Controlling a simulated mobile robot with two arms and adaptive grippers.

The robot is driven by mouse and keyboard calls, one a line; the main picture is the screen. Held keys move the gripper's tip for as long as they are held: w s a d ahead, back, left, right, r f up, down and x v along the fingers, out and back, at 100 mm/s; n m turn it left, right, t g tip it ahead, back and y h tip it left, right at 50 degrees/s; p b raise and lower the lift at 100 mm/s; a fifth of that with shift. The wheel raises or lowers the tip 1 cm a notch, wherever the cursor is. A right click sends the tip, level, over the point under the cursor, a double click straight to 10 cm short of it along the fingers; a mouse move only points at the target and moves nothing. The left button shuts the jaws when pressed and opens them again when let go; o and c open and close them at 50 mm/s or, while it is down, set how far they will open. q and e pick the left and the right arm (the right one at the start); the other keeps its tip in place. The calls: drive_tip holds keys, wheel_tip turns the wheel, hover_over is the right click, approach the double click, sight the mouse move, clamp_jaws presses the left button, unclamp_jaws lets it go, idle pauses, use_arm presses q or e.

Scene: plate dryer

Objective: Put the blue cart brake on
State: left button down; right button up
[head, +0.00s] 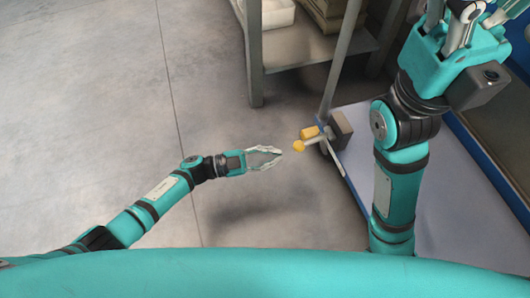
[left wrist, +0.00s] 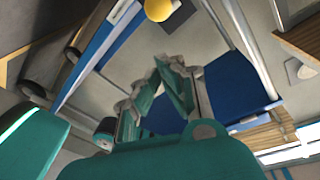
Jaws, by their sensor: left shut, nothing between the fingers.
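The blue cart (head: 345,165) stands at the right in the head view, with a pale deck and blue edging. At its left edge is the brake (head: 313,139), a light lever with a yellow round knob, a second yellow piece beside it and a grey block behind. My left gripper (head: 280,151) is shut and empty, its tips just left of the knob with a small gap seen. In the left wrist view a yellow knob (left wrist: 158,9) shows beyond the fingertips (left wrist: 170,62). My right gripper (head: 465,22) is at the top right, partly cut off; its jaws are unclear.
A grey metal shelf rack (head: 320,52) with pale trays (head: 270,13) stands behind the brake. The cart's grey upright post (head: 335,75) rises beside the brake. My right arm hangs over the cart deck. The concrete floor (head: 110,90) at the left is clear.

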use_arm(q)
drive_tip(key=shift+f+v, duration=0.25)
drive_tip(key=shift+v, duration=1)
